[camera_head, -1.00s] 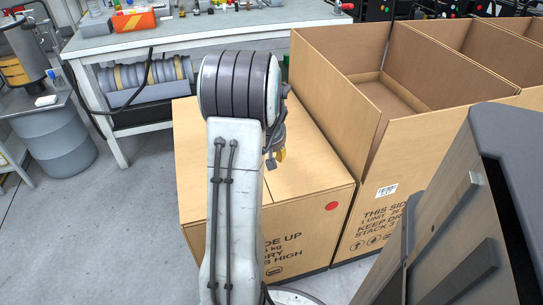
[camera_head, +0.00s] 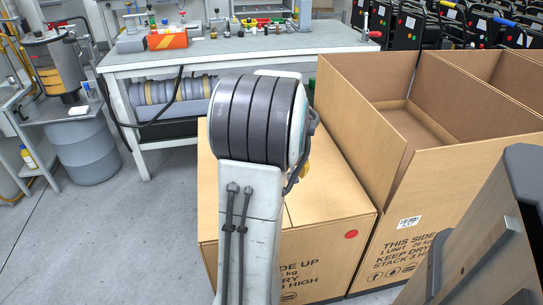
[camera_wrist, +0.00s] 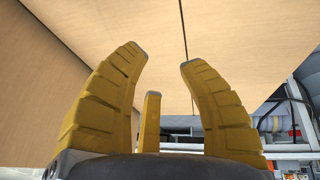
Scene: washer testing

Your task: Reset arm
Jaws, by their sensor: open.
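My arm stands upright in the middle of the head view, its dark ribbed joint in front of a closed cardboard box (camera_head: 335,215). My gripper (camera_wrist: 161,57) shows in the wrist view with its yellow fingers spread apart and nothing between them. In the head view the gripper is mostly hidden behind my arm. Cardboard with a dark seam (camera_wrist: 184,40) fills the upper wrist view beyond the fingertips. I cannot tell how far the fingers are from it.
An open, empty cardboard box (camera_head: 425,170) stands right of the closed one. A workbench (camera_head: 150,62) with tools and an orange bin (camera_head: 167,39) is behind. A grey barrel (camera_head: 84,145) stands at the left. The floor (camera_head: 110,240) at the front left is clear.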

